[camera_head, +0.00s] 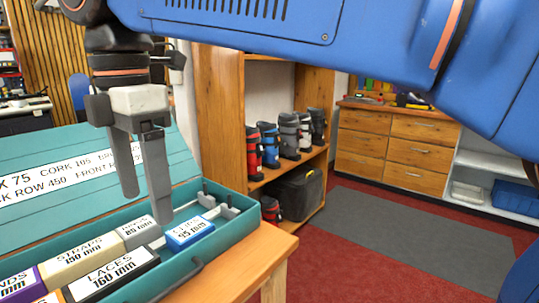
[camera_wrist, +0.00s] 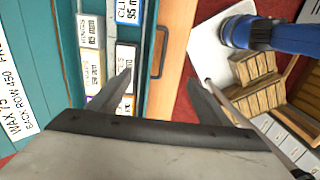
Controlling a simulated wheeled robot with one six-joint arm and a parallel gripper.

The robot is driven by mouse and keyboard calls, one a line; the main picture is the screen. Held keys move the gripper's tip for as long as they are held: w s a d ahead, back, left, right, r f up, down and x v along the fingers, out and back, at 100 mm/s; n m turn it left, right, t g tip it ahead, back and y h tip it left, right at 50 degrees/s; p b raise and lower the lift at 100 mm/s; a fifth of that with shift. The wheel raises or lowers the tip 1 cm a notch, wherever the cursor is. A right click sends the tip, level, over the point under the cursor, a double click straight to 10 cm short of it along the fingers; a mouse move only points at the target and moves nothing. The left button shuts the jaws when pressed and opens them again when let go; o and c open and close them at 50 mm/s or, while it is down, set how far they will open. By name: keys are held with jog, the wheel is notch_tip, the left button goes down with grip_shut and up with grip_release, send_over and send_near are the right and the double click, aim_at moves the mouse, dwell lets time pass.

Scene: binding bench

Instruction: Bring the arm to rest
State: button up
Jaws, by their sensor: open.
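My gripper (camera_head: 146,207) hangs downward from my blue arm at the left of the head view, over the open teal case (camera_head: 228,232). Its two fingers are apart with nothing between them. In the wrist view the fingers (camera_wrist: 160,77) are also spread and empty. The left finger appears over the case's edge there and the right one beyond the bench edge. Below the gripper in the case are a blue clips box (camera_head: 188,233), a black-sided laces box (camera_head: 115,277), a straps box (camera_head: 83,254) and a grey box (camera_head: 139,232).
The case's raised lid (camera_head: 75,190) stands behind the gripper. The wooden bench edge (camera_head: 262,262) is at the right. Beyond are a shelf with several boots (camera_head: 289,135), a black bag (camera_head: 297,190), wooden drawers (camera_head: 390,147) and a clear grey mat (camera_head: 400,245).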

jog(key=w+d+f+m+t, duration=0.1)
jog(key=w+d+f+m, duration=0.3)
jog(key=d, duration=0.5)
jog(key=w+d+f+m+y, duration=0.1)
jog(key=w+d+f+m, duration=0.3)
jog(key=d, duration=0.5)
jog(key=w+d+f+m+t, duration=0.1)
jog(key=w+d+f+m, duration=0.15)
jog(key=d+m, duration=0.5)
jog(key=s+d+f+m+t, duration=0.1)
jog(key=s+d+f+m, duration=0.2)
jog(key=d+f, duration=0.3)
jog(key=s+d+f+m+t, duration=0.1)
jog(key=s+d+f+m, duration=0.2)
jog(key=d+f+m, duration=0.2)
jog(key=s+d+f+m+h, duration=0.1)
jog(key=s+d+f+m, duration=0.2)
jog(key=d+f, duration=0.5)
jog(key=shift+d+m+t, duration=0.4)
jog(key=shift+d+m, duration=0.45)
jog(key=shift+d, duration=0.35)
